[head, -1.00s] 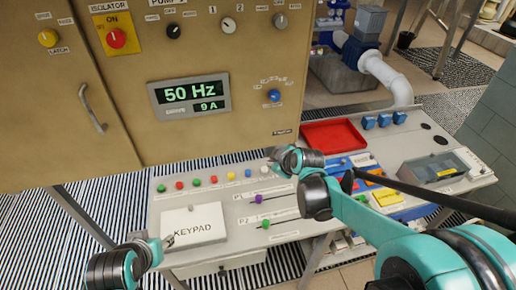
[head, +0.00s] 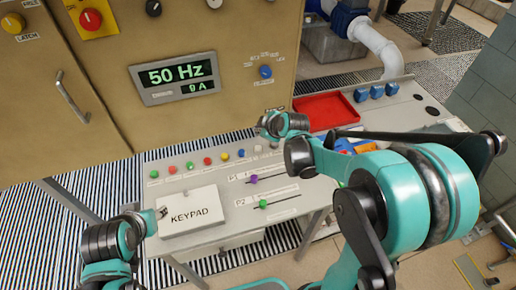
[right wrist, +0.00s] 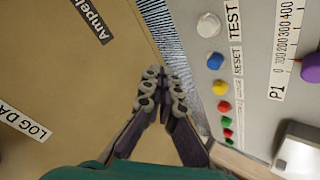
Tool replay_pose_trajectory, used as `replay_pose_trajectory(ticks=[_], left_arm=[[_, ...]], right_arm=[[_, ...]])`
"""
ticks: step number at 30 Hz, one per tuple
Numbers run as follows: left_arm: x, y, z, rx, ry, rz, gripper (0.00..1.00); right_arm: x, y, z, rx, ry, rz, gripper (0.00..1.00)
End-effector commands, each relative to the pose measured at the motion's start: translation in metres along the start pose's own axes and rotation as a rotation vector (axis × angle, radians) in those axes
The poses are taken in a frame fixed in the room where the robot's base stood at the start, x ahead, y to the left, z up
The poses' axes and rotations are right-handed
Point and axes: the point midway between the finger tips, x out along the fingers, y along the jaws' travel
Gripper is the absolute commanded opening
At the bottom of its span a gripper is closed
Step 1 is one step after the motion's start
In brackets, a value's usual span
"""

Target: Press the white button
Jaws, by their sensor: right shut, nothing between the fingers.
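The white button (right wrist: 209,25) is a round cap beside the TEST label on the grey console, at the end of a row of coloured buttons. It is small in the head view (head: 258,149). My right gripper (head: 264,123) appears above and slightly right of it in the head view. In the right wrist view the right gripper (right wrist: 165,80) is shut and empty, with its tips left of the button row and apart from the white button.
A blue button (right wrist: 214,61) sits beside the white one, then yellow, red and green ones. The tan cabinet (head: 110,120) stands behind the console.

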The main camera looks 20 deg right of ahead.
Motion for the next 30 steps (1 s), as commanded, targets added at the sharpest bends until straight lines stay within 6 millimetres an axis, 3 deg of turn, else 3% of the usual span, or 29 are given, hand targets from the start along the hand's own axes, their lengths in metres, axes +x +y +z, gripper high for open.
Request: replay_pose_trajectory(ticks=[15,30], left_arm=[[0.048,0.000,0.035,0.000,0.000,0.000,0.40],[0.051,0.000,0.036,0.000,0.000,0.000,0.40]], right_arm=[[0.050,-0.036,0.036,0.000,0.000,0.000,0.00],[0.053,-0.039,0.039,0.000,0.000,0.000,0.00]])
